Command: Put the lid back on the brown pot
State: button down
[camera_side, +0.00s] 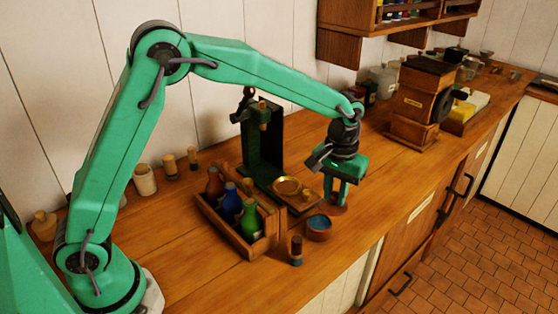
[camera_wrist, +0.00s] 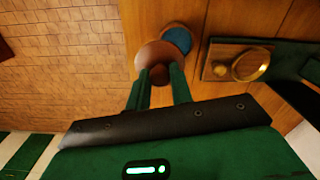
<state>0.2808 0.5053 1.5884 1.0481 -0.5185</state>
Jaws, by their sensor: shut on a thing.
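My gripper (camera_side: 341,192) is shut on a brown round lid (camera_side: 336,209). In the wrist view the lid (camera_wrist: 156,52) sits between the two green fingertips (camera_wrist: 160,72). A small round open pot (camera_side: 319,229) stands on the counter, with a blue inside and a brownish rim. In the side view the pot is just below and left of the lid. In the wrist view the lid overlaps part of the pot (camera_wrist: 179,37). The lid looks off the pot and to one side; its exact height above the counter I cannot tell.
A wooden crate (camera_side: 210,218) of coloured bottles stands left of the pot. A green stand with a brass dish (camera_side: 287,186) is behind it. A small dark bottle (camera_side: 296,251) is in front. The counter's front edge is close; bare counter (camera_side: 385,185) lies to the right.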

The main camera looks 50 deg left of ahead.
aim_at(322, 199)
jog(key=shift+s+a, duration=0.2)
jog(key=shift+a, duration=0.55)
jog(key=shift+s+a, duration=0.2)
jog(key=shift+a, duration=0.55)
jog(key=shift+f, duration=0.2)
jog(key=shift+f, duration=3)
jog(key=shift+f, duration=0.2)
jog(key=c, duration=0.7)
grip_release()
jog(key=shift+r, duration=0.15)
jog(key=shift+r, duration=3.4)
